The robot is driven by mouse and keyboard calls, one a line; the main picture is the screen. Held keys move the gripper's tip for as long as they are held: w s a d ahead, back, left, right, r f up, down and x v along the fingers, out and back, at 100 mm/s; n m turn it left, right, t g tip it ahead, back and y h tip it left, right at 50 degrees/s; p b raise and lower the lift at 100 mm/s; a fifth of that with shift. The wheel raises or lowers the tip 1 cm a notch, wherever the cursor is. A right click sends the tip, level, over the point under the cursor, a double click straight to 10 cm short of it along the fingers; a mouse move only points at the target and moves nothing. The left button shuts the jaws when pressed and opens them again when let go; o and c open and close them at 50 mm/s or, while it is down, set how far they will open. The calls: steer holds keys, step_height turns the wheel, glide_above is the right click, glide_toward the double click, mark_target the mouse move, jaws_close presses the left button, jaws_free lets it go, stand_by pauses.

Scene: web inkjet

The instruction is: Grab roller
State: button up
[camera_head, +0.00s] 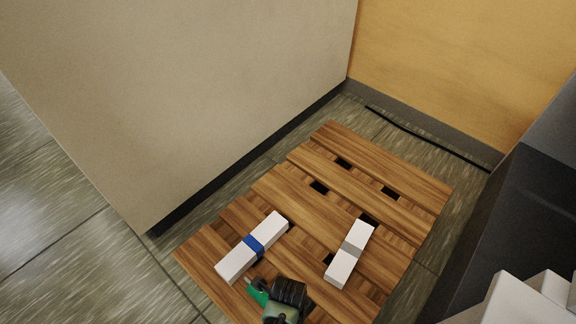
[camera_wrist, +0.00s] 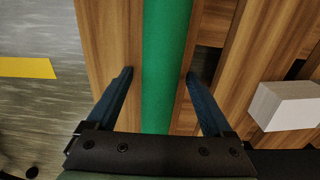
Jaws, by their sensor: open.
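A green roller (camera_wrist: 166,45), seen as a long plain green bar, runs from the top of the wrist view down between my fingers. My gripper (camera_wrist: 159,73) is open, with one blue finger on each side of the roller. The roller's lower part is hidden behind the gripper body, and I cannot tell if the fingers touch it. In the head view a small bit of green (camera_head: 257,292) shows beside my dark gripper (camera_head: 289,294), over the near end of the wooden pallet (camera_head: 275,192). The rest of the roller is hidden there by my arm.
Two white bars lie on the pallet, one with a blue band (camera_head: 235,262) and one with a grey band (camera_head: 345,266). A white block end (camera_wrist: 285,106) shows right of my fingers. A beige cabinet (camera_head: 190,80) and a black cable (camera_head: 420,135) border the pallet.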

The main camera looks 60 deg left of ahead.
jaws_close()
stand_by(0.4)
